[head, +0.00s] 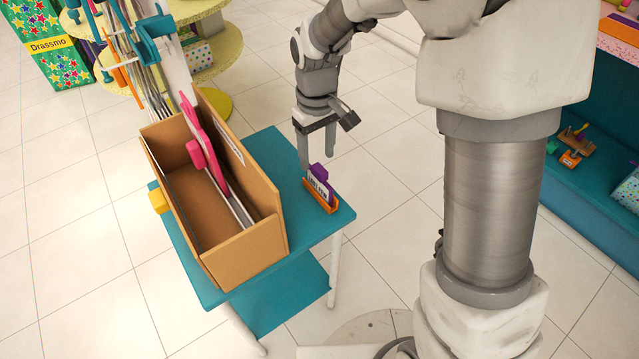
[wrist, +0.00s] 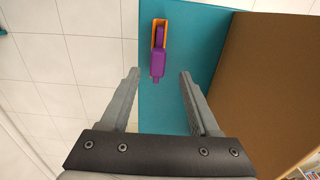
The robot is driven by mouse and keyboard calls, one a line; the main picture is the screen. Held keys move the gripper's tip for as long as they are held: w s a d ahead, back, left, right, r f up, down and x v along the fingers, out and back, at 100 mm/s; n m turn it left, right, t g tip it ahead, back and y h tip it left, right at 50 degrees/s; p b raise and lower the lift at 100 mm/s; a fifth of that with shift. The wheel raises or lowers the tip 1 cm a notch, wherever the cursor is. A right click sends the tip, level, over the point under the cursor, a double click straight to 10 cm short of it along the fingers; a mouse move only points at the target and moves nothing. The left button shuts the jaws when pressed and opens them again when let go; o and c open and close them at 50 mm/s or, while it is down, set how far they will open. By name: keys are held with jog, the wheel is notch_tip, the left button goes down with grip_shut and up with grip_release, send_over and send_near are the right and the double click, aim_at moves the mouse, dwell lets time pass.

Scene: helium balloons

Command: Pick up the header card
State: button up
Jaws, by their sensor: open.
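A small card with dark lettering on white and a purple back and top (head: 319,178) stands upright in an orange holder (head: 318,199) on the teal table. I take it to be the header card. In the wrist view its purple top (wrist: 158,62) and the orange holder (wrist: 159,24) are seen from above, and the lettering is hidden. My gripper (head: 317,158) is open and empty, pointing down just above the card. In the wrist view the purple piece lies between and a little beyond the fingertips (wrist: 159,76); I see no contact.
A tall open cardboard box (head: 243,252) stands left of the card on the teal table (head: 325,232); it also shows at right in the wrist view (wrist: 270,75). A pink piece (head: 204,150) and thin panels stand in it. A yellow block (head: 158,200) is at the table's left edge.

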aim_at(319, 169)
jog(key=f, duration=0.2)
jog(key=f+b, duration=0.1)
jog(key=f, duration=0.2)
jog(key=f+b, duration=0.1)
jog(key=f, duration=0.1)
jog(key=shift+d+f, duration=0.15)
jog(key=shift+d, duration=0.1)
grip_shut()
